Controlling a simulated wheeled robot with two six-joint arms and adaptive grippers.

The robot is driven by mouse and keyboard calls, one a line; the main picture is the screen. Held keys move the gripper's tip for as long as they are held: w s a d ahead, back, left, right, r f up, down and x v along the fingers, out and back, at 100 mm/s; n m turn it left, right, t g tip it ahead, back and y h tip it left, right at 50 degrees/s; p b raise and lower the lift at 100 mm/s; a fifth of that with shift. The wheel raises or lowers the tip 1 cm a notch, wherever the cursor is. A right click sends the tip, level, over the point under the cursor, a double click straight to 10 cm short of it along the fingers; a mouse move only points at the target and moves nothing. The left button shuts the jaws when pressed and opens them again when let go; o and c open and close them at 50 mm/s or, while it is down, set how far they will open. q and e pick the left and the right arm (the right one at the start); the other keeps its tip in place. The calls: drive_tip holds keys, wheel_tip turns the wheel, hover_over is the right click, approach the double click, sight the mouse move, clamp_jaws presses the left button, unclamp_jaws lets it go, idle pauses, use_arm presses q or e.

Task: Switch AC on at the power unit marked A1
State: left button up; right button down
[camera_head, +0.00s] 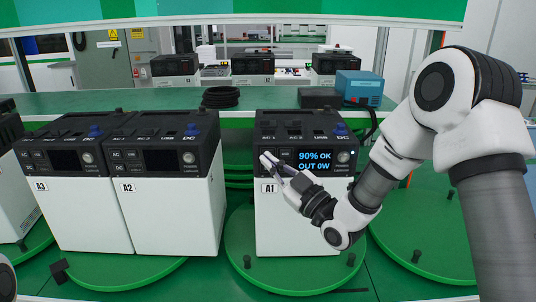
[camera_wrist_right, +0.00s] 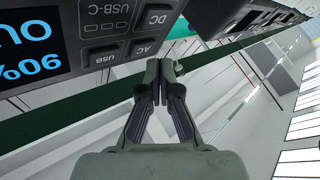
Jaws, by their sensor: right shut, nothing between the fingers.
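The power unit marked A1 (camera_head: 290,225) stands on a green turntable, white below with a black top. Its lit display (camera_head: 314,161) reads "90% OK" and "OUT 0W". My right gripper (camera_head: 266,159) is shut and empty, its tips in front of the panel just left of the display, hiding the buttons there. In the right wrist view the AC button (camera_wrist_right: 142,48) and the DC button (camera_wrist_right: 157,18) show beside the display (camera_wrist_right: 28,45). The shut fingertips (camera_wrist_right: 160,72) are close to the AC button; I cannot tell whether they touch the panel.
Units A2 (camera_head: 175,215) and A3 (camera_head: 85,215), with dark displays, stand to the left. The A1 turntable (camera_head: 240,262) has black pegs. A coiled black cable (camera_head: 221,97) and a blue box (camera_head: 360,87) are on the green bench behind.

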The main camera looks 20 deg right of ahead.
drive_tip(key=shift+w+d, duration=0.15)
drive_tip(key=shift+w, duration=0.25)
drive_tip(key=shift+w+d, duration=0.15)
drive_tip(key=shift+w, duration=0.15)
idle(0.6)
drive_tip(key=shift+s+b, duration=0.1)
drive_tip(key=shift+b, duration=0.25)
drive_tip(key=shift+s+a, duration=0.35)
drive_tip(key=shift+s, duration=0.3)
drive_tip(key=shift+b, duration=0.3)
drive_tip(key=s, duration=0.1)
drive_tip(key=s+a+b, duration=0.1)
drive_tip(key=s, duration=0.2)
drive_tip(key=shift+s+a+b, duration=0.3)
drive_tip(key=shift+a, duration=0.05)
